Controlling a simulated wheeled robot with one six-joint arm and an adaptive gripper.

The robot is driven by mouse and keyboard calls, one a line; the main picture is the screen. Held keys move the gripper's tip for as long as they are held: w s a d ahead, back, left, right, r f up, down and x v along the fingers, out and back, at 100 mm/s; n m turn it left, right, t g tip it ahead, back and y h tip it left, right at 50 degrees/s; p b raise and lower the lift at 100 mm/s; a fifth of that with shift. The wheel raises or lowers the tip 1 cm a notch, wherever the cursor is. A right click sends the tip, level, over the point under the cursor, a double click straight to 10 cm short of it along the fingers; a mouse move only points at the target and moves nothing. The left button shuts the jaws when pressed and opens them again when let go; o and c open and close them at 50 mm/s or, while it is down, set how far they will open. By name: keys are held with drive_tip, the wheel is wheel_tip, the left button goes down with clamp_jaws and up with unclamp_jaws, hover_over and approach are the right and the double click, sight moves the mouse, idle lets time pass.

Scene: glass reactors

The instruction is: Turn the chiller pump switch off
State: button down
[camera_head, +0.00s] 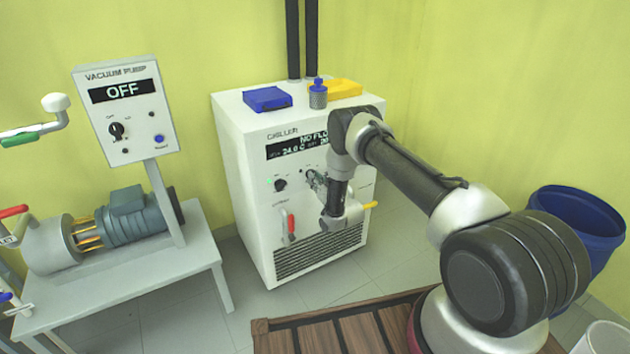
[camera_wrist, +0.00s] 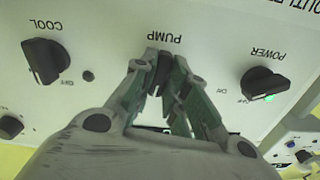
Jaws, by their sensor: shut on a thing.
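The chiller (camera_head: 243,170) is a white cabinet with a dark display reading "NO FLO…" and "24.0 C", partly covered by my arm. In the wrist view its panel appears upside down. My gripper (camera_wrist: 163,85) is shut on the black pump switch (camera_wrist: 163,68), just by the "PUMP" label. The fingers hide most of this switch and its position marks. In the head view my gripper (camera_head: 317,181) is at the chiller's front panel. The power knob (camera_wrist: 265,85), with a lit green lamp, is right of my gripper in the wrist view; the cool knob (camera_wrist: 45,60) is left.
A blue box (camera_head: 267,99), a grey bottle with a blue cap (camera_head: 318,94) and a yellow object (camera_head: 344,88) sit on the chiller. Red-handled (camera_head: 291,226) and yellow-handled (camera_head: 370,205) valves are below the panel. The vacuum pump box (camera_head: 125,110) reads "OFF".

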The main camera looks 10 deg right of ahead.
drive_tip(key=shift+n, duration=0.9)
drive_tip(key=c, duration=1.4)
unclamp_jaws()
drive_tip(key=v, duration=1.2)
